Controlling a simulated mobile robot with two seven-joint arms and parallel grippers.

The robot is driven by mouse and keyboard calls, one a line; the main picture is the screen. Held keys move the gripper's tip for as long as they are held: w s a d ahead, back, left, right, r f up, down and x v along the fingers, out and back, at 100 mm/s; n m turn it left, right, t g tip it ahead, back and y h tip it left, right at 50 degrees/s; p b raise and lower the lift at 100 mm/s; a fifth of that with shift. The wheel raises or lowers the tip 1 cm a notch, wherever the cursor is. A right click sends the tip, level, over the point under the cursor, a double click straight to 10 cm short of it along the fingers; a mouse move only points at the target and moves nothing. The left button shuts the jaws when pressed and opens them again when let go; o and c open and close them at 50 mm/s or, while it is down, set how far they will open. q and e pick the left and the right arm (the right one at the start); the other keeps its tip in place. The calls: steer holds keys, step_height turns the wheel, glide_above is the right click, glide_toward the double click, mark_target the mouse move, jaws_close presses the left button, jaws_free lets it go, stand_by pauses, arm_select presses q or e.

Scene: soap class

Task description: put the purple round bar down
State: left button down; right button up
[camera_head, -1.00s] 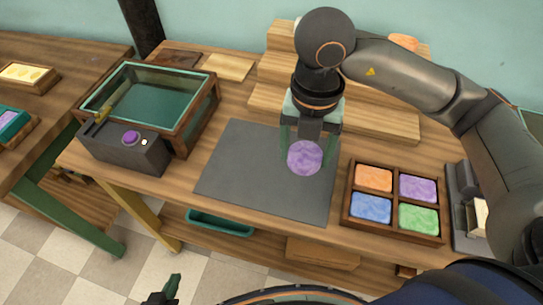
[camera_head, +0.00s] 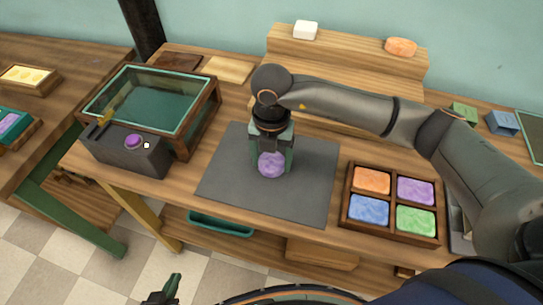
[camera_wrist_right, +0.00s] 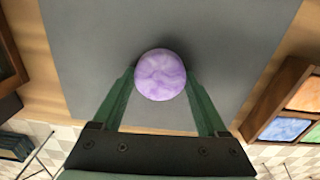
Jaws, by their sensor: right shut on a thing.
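The purple round bar (camera_head: 272,165) is marbled and sits between the green fingers of my right gripper (camera_head: 273,158), which is shut on it. The right wrist view shows the bar (camera_wrist_right: 160,74) with a finger touching each side. Only a green fingertip and dark part of my left gripper (camera_head: 172,288) show at the bottom edge, well away from the table.
A divided wooden tray (camera_head: 393,206) with orange, purple, blue and green bars stands right of the mat. A glass-topped case (camera_head: 160,100) and a dark box with a purple button (camera_head: 133,141) stand left. A stepped wooden shelf (camera_head: 345,62) is behind. The mat's right part is clear.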

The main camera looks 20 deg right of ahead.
mark_target(271, 162)
steer(key=shift+f, duration=0.2)
steer(key=o, duration=1.3)
steer(key=shift+r, duration=0.15)
step_height(271, 162, up, 12)
steer(key=shift+b, duration=0.3)
